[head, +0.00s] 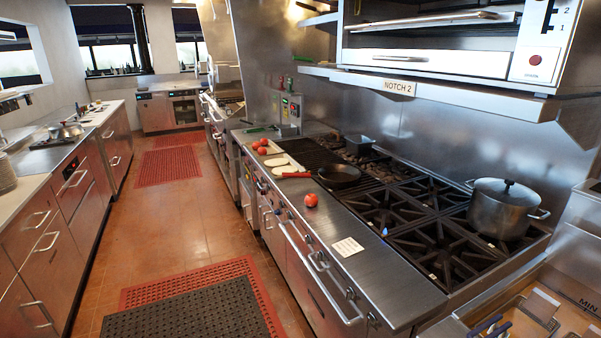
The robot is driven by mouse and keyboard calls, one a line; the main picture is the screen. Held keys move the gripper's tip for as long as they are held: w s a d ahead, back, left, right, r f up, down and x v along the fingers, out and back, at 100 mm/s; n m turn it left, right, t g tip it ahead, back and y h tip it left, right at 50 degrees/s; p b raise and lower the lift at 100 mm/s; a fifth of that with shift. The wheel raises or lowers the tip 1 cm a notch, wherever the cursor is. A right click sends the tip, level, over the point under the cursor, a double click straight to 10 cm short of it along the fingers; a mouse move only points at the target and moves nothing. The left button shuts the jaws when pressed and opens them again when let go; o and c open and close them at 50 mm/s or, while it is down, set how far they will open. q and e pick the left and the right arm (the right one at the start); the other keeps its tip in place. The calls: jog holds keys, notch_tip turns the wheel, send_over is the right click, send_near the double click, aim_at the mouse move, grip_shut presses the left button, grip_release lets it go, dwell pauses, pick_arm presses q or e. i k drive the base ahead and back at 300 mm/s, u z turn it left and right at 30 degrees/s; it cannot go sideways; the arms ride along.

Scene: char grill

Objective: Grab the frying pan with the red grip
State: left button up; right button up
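A dark frying pan (340,176) with a red grip (297,175) sits at the front of the cooking range, near the border of the char grill and the burners. Its red grip points left, toward the front edge of the counter. Neither of my grippers shows in the head view.
A red tomato (311,199) lies on the steel front ledge near the pan. A large lidded pot (503,208) stands on the right burners. A white card (347,247) lies on the ledge. Floor mats (196,310) lie in the aisle, which is otherwise clear.

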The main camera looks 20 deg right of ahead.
aim_at(336, 175)
jog(key=u, duration=0.25)
jog(key=i, duration=1.85)
jog(key=z, duration=0.6)
jog(key=i, duration=0.95)
jog(key=z, duration=0.95)
